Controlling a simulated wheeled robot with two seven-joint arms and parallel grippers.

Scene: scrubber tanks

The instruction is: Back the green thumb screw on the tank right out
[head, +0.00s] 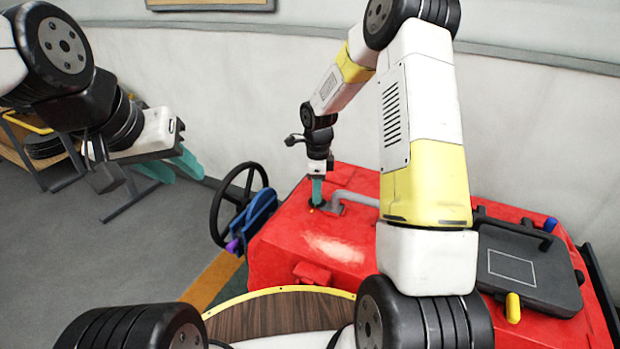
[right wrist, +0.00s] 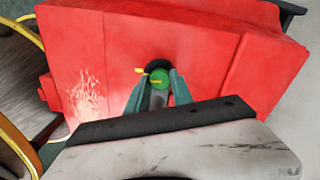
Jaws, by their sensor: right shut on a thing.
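The green thumb screw (right wrist: 158,79) sits in a dark round opening (right wrist: 157,66) on the red tank (head: 330,240), seen in the right wrist view. A small yellow mark or tab shows at its left side. My right gripper (right wrist: 159,98) is shut on the screw, its teal fingers on either side of it. In the head view, my right gripper (head: 316,190) points down onto the tank's top, and its fingers hide most of the screw. My left gripper (head: 178,166) is off to the left, away from the tank, with its teal fingers apart and empty.
A grey bent pipe (head: 352,198) rises just right of my right gripper. A black steering wheel (head: 238,198) and a blue part (head: 259,213) stand at the tank's left. A dark lid (head: 525,262) with a yellow handle lies at the right. The wall is close behind.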

